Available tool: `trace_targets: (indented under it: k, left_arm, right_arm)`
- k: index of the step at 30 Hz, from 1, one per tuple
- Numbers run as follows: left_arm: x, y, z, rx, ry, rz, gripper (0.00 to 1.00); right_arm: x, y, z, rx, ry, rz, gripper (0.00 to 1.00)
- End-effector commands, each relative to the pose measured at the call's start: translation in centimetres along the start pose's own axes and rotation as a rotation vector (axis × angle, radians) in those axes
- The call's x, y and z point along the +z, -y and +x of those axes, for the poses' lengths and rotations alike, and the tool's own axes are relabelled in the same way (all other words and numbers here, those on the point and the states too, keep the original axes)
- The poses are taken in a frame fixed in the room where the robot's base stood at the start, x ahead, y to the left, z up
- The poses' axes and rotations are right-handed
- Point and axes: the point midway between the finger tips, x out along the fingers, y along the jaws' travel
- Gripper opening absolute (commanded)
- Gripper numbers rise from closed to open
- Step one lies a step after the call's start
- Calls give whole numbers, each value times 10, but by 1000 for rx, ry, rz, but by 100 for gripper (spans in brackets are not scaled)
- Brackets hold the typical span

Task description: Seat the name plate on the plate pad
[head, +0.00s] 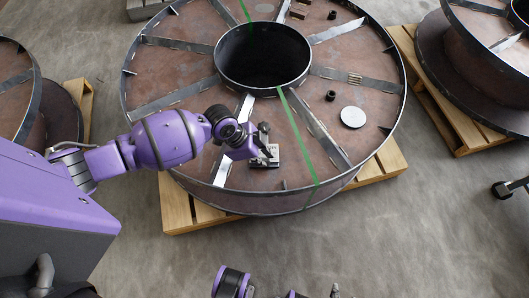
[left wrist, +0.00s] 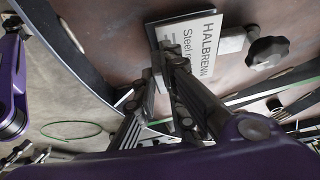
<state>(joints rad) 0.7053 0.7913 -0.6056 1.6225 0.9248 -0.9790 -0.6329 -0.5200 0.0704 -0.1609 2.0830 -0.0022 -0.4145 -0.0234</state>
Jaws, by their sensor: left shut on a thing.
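The name plate (left wrist: 185,50) is a pale plate with dark lettering, "HALBRENN" and "Steel", in the left wrist view. My left gripper (left wrist: 160,62) is shut on its near edge. In the head view my left gripper (head: 262,154) is over the near part of the reel's flange, above a small grey fitting. That fitting seems to be the plate pad (head: 265,162), mostly covered by gripper and plate. I cannot tell whether the plate touches it. Only part of my right arm shows at the bottom of the head view; its fingers are not clear.
The large steel reel (head: 190,82) lies on a wooden pallet (head: 185,215), with raised ribs, a hollow hub (head: 265,55) and a green strap (head: 300,150). A black knob (left wrist: 267,52) stands beside the name plate. A white disc (head: 353,117) lies to the right. Other reels stand at both sides.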

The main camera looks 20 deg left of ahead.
Motion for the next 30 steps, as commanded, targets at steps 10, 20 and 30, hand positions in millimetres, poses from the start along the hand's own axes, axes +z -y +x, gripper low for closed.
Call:
trace_targets:
  k: [10,20,30]
  left_arm:
    - [0,0,0,-1,-2,0,0]
    - [2,0,5,-1,-1,0,0]
    - [2,0,7,-1,-2,0,0]
  right_arm:
    - [0,0,0,0,0,0,35]
    - [2,0,1,0,1,0,35]
    - [2,0,2,0,2,0,35]
